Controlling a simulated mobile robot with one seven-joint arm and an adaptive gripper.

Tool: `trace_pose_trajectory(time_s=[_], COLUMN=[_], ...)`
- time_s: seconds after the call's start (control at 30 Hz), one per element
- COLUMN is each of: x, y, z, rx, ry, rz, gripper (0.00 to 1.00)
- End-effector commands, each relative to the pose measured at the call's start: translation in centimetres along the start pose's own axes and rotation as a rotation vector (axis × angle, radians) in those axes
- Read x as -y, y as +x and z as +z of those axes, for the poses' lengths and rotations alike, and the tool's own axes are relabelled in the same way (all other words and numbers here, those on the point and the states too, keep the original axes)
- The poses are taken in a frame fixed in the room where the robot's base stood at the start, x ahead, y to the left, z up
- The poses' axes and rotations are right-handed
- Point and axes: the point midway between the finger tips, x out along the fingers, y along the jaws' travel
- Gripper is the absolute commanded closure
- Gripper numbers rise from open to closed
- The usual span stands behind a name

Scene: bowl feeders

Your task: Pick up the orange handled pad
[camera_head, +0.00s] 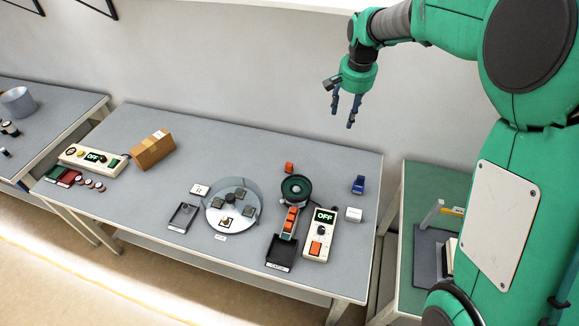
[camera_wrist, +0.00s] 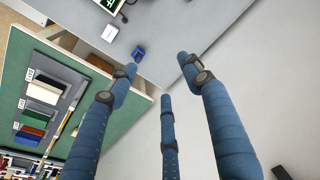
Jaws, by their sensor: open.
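I cannot make out for certain which item is the orange handled pad. A small orange block (camera_head: 289,167) sits behind the round dark-green feeder bowl (camera_head: 296,188) on the grey table. Several orange pieces (camera_head: 290,220) lie in the track in front of that bowl. A tool with a yellow-orange handle (camera_head: 453,211) shows on the green table at the right, partly hidden by my arm. My gripper (camera_head: 343,112) is open and empty, high above the back edge of the grey table. Its blue fingers (camera_wrist: 158,75) are spread in the wrist view, with nothing between them.
The grey table (camera_head: 150,190) also bears a clear bowl feeder (camera_head: 213,217), a control box reading OFF (camera_head: 319,240), a blue item (camera_head: 358,184) and a cardboard box (camera_head: 152,150). The green table (camera_wrist: 35,75) holds a dark tray of coloured pads (camera_wrist: 33,118).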

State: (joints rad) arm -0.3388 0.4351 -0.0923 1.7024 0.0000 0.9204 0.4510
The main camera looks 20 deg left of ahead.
Motion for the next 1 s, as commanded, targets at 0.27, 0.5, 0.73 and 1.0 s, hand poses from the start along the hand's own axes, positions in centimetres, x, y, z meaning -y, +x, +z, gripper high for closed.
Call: trace_pose_trajectory(time_s=[0.27,0.5,0.73,1.0], x=[5.2,9.4,13.2,17.2], y=[6.1,11.9,17.8,25.0], z=[-2.1,-2.9,-2.8,-1.8], rx=[0.042,0.074,0.104,0.136], ry=[0.013,0.024,0.037,0.051], rz=[0.014,0.028,0.044,0.066], gripper=[0.50,0.50,0.50,0.50])
